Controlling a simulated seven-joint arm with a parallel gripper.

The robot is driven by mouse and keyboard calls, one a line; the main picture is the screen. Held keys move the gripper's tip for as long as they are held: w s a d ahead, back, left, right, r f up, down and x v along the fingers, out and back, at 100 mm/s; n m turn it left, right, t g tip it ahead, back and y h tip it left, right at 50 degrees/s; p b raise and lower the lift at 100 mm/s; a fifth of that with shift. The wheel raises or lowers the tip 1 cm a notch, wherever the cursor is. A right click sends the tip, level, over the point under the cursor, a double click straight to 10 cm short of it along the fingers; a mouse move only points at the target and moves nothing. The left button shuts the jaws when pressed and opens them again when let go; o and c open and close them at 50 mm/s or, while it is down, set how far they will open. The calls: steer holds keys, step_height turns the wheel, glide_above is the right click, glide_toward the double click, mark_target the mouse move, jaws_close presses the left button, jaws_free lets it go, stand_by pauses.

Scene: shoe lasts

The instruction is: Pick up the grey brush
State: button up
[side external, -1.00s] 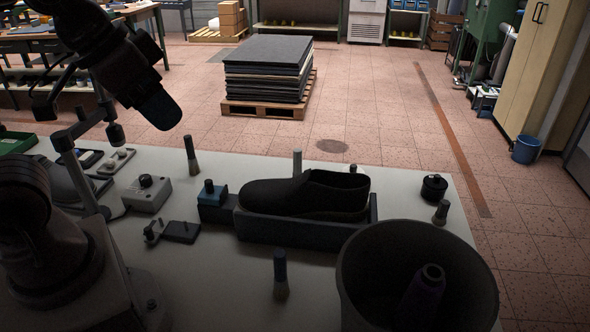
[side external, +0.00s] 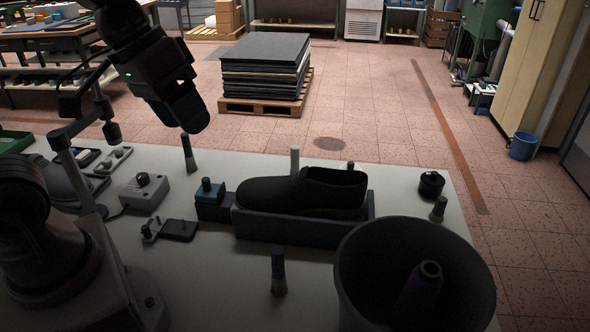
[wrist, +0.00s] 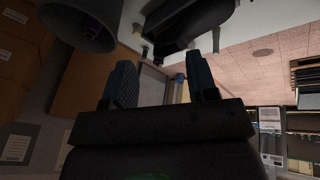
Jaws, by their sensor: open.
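Several short upright brushes stand on the white table. The one with the lightest grey handle (side external: 295,160) stands behind the black shoe, which hides its lower part. A darker brush (side external: 189,154) stands at the back left, just under my gripper (side external: 190,122) in the side view. My gripper is tilted down above the back edge of the table and holds nothing that I can see. In the wrist view its two dark blue fingers (wrist: 163,78) are apart. The grey brush cannot be made out surely in the wrist view.
The black shoe (side external: 300,190) rests in a dark tray (side external: 290,232). A large dark bin (side external: 360,270) stands at the front right, a dark brush (side external: 279,270) left of it. A grey box with a knob (side external: 145,193) is at left.

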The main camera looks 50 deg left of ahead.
steer(key=w+d+f+n+g+h, duration=0.15)
steer(key=w+f+n+h, duration=0.25)
steer(key=w+n+h, duration=0.45)
steer(key=n+t+y, duration=0.4)
steer(key=n+t, duration=1)
steer(key=n, duration=0.7)
glide_above(295, 167)
steer(key=v, duration=0.3)
step_height(295, 167, down, 15)
steer(key=shift+n+t+y, duration=0.25)
steer(key=shift+y, duration=0.1)
steer(key=f, duration=0.5)
steer(key=a+f, duration=0.1)
steer(key=f, duration=0.1)
steer(key=shift+w+f, duration=0.2)
steer(key=shift+f, duration=0.2)
steer(key=shift+x, duration=2.5)
steer(key=shift+d, duration=0.1)
jaws_close()
